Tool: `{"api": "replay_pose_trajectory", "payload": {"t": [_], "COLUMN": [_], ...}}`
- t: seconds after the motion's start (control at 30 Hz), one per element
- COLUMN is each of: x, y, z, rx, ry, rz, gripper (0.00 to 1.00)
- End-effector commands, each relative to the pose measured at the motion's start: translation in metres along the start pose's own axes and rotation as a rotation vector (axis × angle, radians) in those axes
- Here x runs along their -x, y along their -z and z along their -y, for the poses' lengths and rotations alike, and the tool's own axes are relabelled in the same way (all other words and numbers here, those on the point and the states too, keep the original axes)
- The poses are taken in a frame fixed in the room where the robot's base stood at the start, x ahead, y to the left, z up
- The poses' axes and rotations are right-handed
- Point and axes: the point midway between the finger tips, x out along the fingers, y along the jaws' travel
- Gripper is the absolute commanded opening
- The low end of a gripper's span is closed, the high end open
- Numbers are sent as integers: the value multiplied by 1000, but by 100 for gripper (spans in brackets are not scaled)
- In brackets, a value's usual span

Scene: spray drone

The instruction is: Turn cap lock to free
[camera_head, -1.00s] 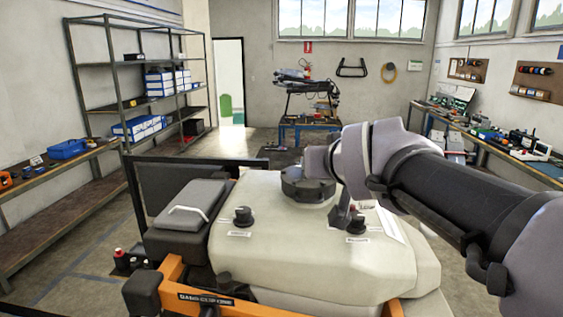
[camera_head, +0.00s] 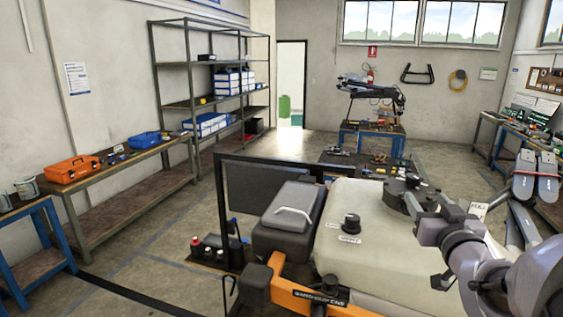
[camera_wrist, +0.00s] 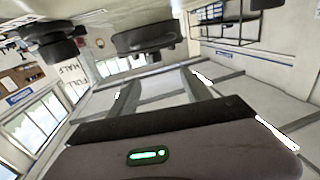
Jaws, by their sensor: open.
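The pale tank (camera_head: 375,255) of the spray drone carries a wide dark round cap (camera_head: 398,197) on top. A black knob (camera_head: 351,222) with a label below stands left of the cap. I cannot tell which part is the cap lock. In the wrist view, the wide cap (camera_wrist: 145,38) shows upside down at the top centre, with a dark knob (camera_wrist: 50,42) to its left. My gripper (camera_wrist: 163,88) is open, its two fingers apart with nothing between them. In the head view my wrist is at the tank's right side, hiding part of its top.
A black box (camera_head: 290,215) with a handle and an orange frame (camera_head: 300,288) flank the tank. Benches and a shelf (camera_head: 200,105) line the left wall. An orange case (camera_head: 72,169) lies on the left bench.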

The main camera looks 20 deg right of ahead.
Motion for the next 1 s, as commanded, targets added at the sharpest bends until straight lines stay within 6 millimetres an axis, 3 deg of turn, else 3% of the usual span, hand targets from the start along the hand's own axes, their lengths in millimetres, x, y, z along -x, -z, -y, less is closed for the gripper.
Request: {"api": "replay_pose_trajectory", "payload": {"t": [0.13, 0.4, 0.6, 0.8, 1.0], "x": [-29, -108, -148, -168, -171], "y": [0, 2, 2, 2, 1], "z": [1, 2, 2, 1, 2], "rx": [-1, 1, 2, 2, 2], "ry": [4, 4, 3, 2, 2], "rz": [0, -1, -1, -2, -2], "gripper": [57, 57, 57, 57, 57]}}
